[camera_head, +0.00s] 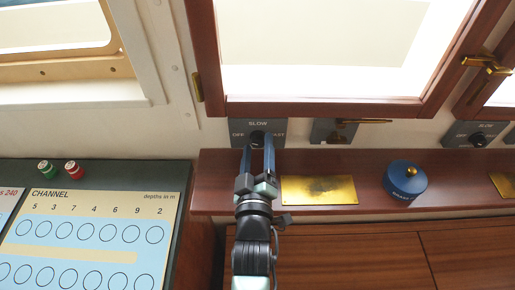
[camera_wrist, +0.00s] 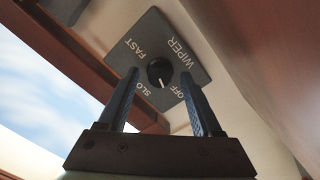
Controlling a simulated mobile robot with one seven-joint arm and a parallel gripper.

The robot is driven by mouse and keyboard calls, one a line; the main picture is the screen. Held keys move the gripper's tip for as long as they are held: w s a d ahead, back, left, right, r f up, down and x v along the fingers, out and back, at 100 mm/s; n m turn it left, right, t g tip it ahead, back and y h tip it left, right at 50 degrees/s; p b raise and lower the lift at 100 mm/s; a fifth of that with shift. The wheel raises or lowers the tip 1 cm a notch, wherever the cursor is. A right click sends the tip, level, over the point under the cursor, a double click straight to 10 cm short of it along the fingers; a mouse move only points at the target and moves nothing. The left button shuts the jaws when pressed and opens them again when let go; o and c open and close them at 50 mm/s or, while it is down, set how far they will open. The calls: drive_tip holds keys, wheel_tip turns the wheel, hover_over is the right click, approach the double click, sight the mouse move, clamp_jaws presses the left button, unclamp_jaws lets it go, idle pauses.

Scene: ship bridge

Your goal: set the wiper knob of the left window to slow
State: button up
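The wiper plate (camera_head: 239,126) is grey and sits under the left wood-framed window (camera_head: 310,112), with SLOW on top, OFF left and FAST right. Its black round knob (camera_head: 258,136) also shows in the wrist view (camera_wrist: 159,71). There, its white pointer line points down between OFF and SLOW. My gripper (camera_head: 258,148) is in front of the plate, its blue fingers (camera_wrist: 161,76) on either side of the knob with visible gaps. It is open and holds nothing. The fingers partly cover the plate's lower part and the word SLOW in the wrist view.
A wooden ledge (camera_head: 300,206) runs below, with a brass plate (camera_head: 319,190) and a blue round cap (camera_head: 405,179). A brass latch (camera_head: 360,122) is right of the plate. A second wiper knob (camera_head: 478,140) is farther right. A channel panel (camera_head: 80,235) lies at left.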

clamp_jaws()
drive_tip(key=shift+m, duration=0.4)
drive_tip(key=m, duration=0.2)
drive_tip(key=shift+m, duration=0.4)
drive_tip(key=m, duration=0.3)
drive_tip(key=shift+m, duration=0.4)
drive_tip(key=m+p, duration=0.1)
drive_tip(key=m, duration=0.5)
drive_tip(key=shift+o, duration=0.4)
unclamp_jaws()
